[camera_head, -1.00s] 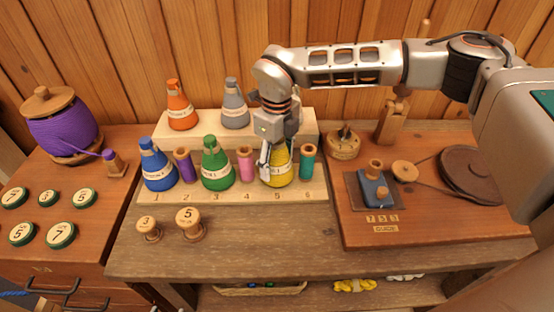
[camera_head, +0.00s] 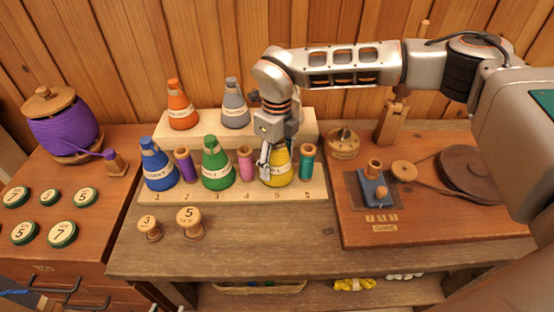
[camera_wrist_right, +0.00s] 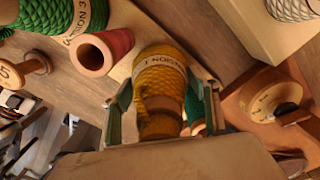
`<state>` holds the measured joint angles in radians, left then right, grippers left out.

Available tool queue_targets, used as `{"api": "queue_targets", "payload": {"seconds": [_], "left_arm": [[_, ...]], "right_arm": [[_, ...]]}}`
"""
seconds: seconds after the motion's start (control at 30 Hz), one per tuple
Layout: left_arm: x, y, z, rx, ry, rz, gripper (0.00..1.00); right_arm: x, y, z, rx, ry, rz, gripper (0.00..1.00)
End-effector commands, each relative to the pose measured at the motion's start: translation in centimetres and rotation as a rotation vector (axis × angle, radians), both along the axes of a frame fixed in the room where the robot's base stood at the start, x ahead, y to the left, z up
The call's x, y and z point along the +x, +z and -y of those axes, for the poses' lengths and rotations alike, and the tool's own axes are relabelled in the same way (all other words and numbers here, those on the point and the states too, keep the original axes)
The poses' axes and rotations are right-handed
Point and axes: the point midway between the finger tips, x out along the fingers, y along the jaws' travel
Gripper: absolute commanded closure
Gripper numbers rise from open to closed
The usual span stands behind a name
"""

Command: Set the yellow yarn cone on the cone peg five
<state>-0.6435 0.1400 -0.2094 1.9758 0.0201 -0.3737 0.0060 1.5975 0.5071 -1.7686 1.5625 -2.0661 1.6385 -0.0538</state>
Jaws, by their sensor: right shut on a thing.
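The yellow yarn cone (camera_head: 279,167) stands upright at the place marked 5 on the pale peg board (camera_head: 231,191). My right gripper (camera_head: 266,165) is shut on it from above. In the right wrist view the cone (camera_wrist_right: 158,85) sits between the two fingers of my right gripper (camera_wrist_right: 160,105). The cone covers peg five, so I cannot tell whether it rests fully down. A dark part at the lower left edge of the head view seems to be my left gripper (camera_head: 20,299); its fingers are not clear.
The green cone (camera_head: 217,167), pink spool (camera_head: 246,164) and teal spool (camera_head: 307,162) stand close by on the board. The blue cone (camera_head: 157,168) is further left. Orange (camera_head: 181,106) and grey (camera_head: 235,105) cones stand on the raised back shelf.

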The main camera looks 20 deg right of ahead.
Motion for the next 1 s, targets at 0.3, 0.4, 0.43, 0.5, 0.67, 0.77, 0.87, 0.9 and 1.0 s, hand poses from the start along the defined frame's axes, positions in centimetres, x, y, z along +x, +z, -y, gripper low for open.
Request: {"api": "queue_targets", "payload": {"seconds": [0.3,0.4,0.43,0.5,0.67,0.77,0.87,0.9,1.0], "left_arm": [[0.0,-0.1,0.0,0.0,0.0,-0.001,0.6],[-0.1,-0.2,0.0,0.001,0.0,-0.002,0.6],[-0.1,-0.2,0.0,0.001,0.0,-0.002,0.6],[-0.1,-0.3,0.0,-0.001,0.0,-0.002,0.6],[-0.1,-0.4,0.0,0.0,0.0,-0.003,0.6],[-0.1,-0.4,0.0,0.0,0.0,-0.004,0.6],[-0.2,-0.5,0.0,0.0,0.0,-0.004,0.6],[-0.2,-0.6,0.0,0.0,0.0,-0.005,0.6],[-0.2,-0.5,0.0,0.0,0.0,-0.004,0.6]], "right_arm": [[0.0,-0.1,0.0,0.001,0.0,0.001,0.74],[0.0,-0.3,0.0,0.001,0.0,0.001,0.74],[0.0,-0.3,0.0,0.001,0.0,0.001,0.74],[0.1,-0.5,0.0,0.001,0.0,0.001,0.74],[0.1,-0.7,0.0,0.001,0.0,0.002,0.74],[0.1,-0.9,0.0,0.001,0.0,0.001,0.74],[0.1,-1.1,0.0,0.001,0.0,0.001,0.74],[0.1,-1.2,0.0,0.001,0.0,0.001,0.74],[0.1,-1.1,0.0,0.0,0.0,0.002,0.33]]}}
